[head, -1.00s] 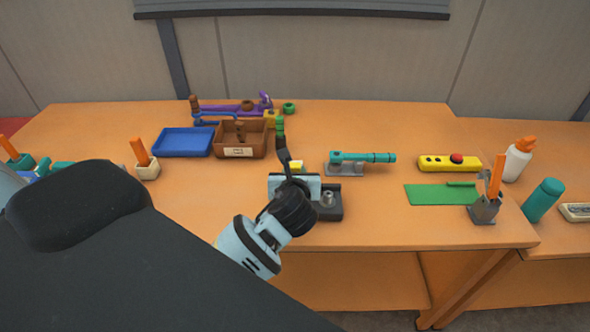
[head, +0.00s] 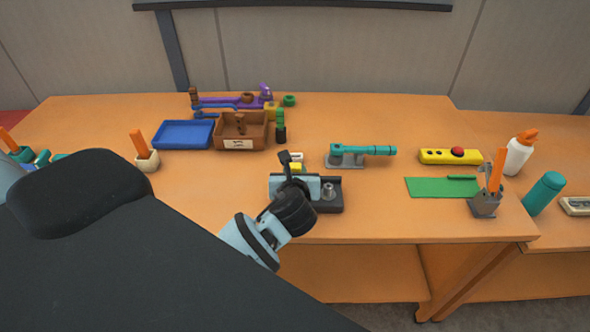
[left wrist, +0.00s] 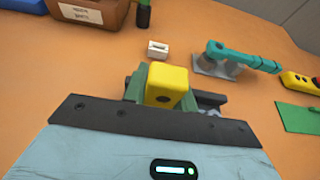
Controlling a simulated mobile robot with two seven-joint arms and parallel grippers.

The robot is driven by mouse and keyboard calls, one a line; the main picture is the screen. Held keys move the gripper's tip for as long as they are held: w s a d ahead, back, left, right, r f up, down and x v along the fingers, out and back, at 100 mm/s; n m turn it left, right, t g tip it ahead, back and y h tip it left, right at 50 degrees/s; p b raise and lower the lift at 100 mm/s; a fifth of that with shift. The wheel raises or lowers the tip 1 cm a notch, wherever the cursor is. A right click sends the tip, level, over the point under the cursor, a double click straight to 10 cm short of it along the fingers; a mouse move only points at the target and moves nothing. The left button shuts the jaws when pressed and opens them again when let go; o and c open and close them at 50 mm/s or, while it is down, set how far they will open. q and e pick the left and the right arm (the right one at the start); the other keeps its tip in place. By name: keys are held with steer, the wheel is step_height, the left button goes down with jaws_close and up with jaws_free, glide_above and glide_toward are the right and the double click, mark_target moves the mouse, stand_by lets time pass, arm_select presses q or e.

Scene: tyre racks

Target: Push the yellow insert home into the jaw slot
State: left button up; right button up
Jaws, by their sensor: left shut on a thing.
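The yellow insert (left wrist: 167,86), a block with a dark hole in its near face, is in the middle of the left wrist view. Only a small patch of it (head: 295,167) shows in the head view. My left gripper (left wrist: 163,92) is shut on it, with greenish pieces on both sides of the block. The dark fixture (head: 331,200) with a silver knob is directly by the gripper, and part of it shows right of the insert in the left wrist view (left wrist: 209,99). The jaw slot and the insert's seating are hidden. My right gripper is not in view.
A small white box (left wrist: 158,49) stands just behind the insert. A teal tool on a grey stand (head: 362,151) is at the back right. A brown bin (head: 240,145) and blue tray (head: 183,135) are at the back left.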

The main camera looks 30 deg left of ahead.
arm_select(q)
steer(key=shift+f, duration=0.75)
steer(key=o, duration=1.7)
steer(key=shift+c, duration=0.2)
steer(key=shift+s+d+r, duration=0.1)
steer(key=shift+r, duration=0.05)
steer(key=shift+p+v, duration=0.35)
steer(key=shift+v, duration=1)
steer(key=v, duration=0.7)
